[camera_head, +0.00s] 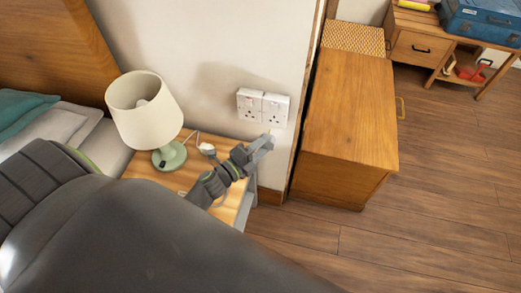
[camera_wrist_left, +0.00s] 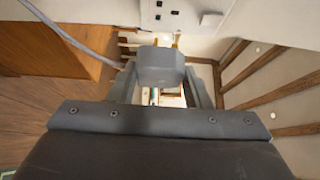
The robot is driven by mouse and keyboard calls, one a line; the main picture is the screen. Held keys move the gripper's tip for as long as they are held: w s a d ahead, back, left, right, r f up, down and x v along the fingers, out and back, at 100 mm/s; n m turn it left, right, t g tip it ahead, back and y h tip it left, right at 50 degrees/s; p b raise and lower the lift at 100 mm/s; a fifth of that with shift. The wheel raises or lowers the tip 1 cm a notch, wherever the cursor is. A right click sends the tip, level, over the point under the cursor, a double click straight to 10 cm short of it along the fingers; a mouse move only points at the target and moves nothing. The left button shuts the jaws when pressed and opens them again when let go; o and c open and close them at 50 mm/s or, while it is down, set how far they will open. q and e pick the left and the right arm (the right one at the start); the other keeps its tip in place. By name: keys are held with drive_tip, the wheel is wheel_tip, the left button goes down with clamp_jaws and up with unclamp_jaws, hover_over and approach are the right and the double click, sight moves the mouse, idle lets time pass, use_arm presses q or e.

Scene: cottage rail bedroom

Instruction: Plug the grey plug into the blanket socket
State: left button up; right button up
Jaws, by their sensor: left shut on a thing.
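A white double wall socket (camera_head: 262,105) is on the wall above the bedside table. I cannot tell which outlet is the blanket one. My left gripper (camera_head: 265,144) is just below and in front of the socket's right half, apart from it in the head view. In the left wrist view my left gripper (camera_wrist_left: 160,88) is shut on the grey plug (camera_wrist_left: 160,66). The plug's brass pins point toward the white socket plate (camera_wrist_left: 185,14) at the top, with a visible gap. In the head view the plug is hard to make out between the fingers. My right gripper is not in view.
A lamp (camera_head: 146,112) stands on the wooden bedside table (camera_head: 228,207), with a pale plug (camera_head: 207,149) and lead beside it. A wooden cabinet (camera_head: 348,115) stands right of the socket. The bed's pillows (camera_head: 62,122) are at left. Open floor (camera_head: 440,190) lies at right.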

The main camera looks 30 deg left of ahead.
use_arm(q)
drive_tip(key=shift+w+a, duration=0.15)
drive_tip(key=shift+w, duration=0.4)
drive_tip(key=shift+w+a, duration=0.2)
drive_tip(key=shift+w, duration=0.5)
drive_tip(key=shift+w+a+b, duration=0.15)
drive_tip(key=shift+w+b, duration=0.15)
drive_tip(key=shift+w, duration=0.4)
idle(0.4)
drive_tip(key=shift+w+a+b, duration=0.15)
drive_tip(key=shift+w+a, duration=0.1)
drive_tip(key=shift+w, duration=0.6)
drive_tip(key=shift+w+a+b, duration=0.15)
drive_tip(key=shift+w+a, duration=0.05)
drive_tip(key=shift+w, duration=0.65)
drive_tip(key=o, duration=0.9)
